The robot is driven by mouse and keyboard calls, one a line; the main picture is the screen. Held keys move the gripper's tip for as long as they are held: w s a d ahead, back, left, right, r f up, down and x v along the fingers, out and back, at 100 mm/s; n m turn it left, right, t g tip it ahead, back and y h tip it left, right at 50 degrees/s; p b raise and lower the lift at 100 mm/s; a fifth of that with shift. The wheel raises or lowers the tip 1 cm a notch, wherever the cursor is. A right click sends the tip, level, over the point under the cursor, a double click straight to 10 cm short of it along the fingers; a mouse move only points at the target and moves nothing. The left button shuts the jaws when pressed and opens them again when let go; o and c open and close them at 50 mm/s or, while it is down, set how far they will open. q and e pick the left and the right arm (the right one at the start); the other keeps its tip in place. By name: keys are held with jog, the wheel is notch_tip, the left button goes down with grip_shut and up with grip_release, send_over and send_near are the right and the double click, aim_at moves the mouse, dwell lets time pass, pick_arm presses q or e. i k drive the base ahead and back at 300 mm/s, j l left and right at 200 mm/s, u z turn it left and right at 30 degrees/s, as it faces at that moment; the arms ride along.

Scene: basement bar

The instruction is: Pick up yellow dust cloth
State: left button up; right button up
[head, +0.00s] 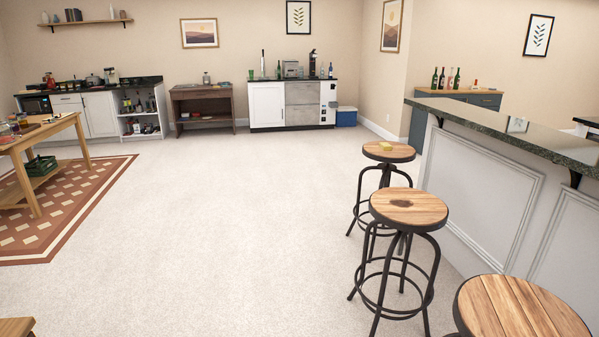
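A small yellow cloth (386,146) lies on the wooden seat of the farthest bar stool (402,154), in front of the bar counter. It looks like a folded or flat patch, too small to make out in detail. Neither of my grippers shows in the head view.
A middle stool (409,208) and a near stool (517,310) stand in a row along the bar counter (480,185). A wooden table (48,133) stands on a patterned rug (65,215) at left. The pale floor (220,230) between is clear.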

aim_at(386, 146)
jog(key=i, duration=3.3)
jog(key=i+j, duration=0.1)
jog(key=i, duration=3.2)
jog(key=i+z, duration=0.15)
jog(key=z, duration=0.3)
jog(key=i+z, duration=0.15)
jog(key=z, duration=0.35)
jog(key=i+j+z, duration=0.1)
jog(key=z, duration=0.35)
jog(key=i+j, duration=0.05)
